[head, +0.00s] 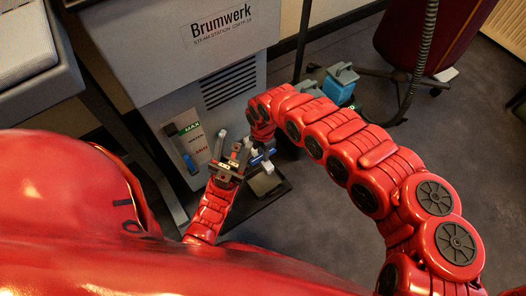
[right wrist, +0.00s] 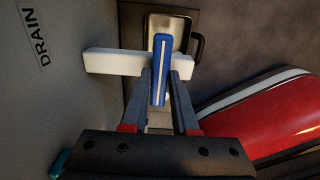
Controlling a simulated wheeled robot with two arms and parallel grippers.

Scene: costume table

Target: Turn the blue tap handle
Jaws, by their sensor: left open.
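The blue tap handle (right wrist: 160,70), with a pale stripe, stands lengthwise in the right wrist view, in front of a white bar (right wrist: 110,62). My right gripper (right wrist: 163,85) has one finger on each side of the handle, and both look close against it. In the head view, a small blue part by the station's front (head: 258,158) looks like the handle, partly hidden by the grippers. My left gripper (head: 233,158) is open, just left of it. My right gripper's fingers are hard to make out in the head view.
The grey Brumwerk steam station (head: 190,60) stands behind, with a water gauge (head: 188,150) on its front. Floor is clear at lower right.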

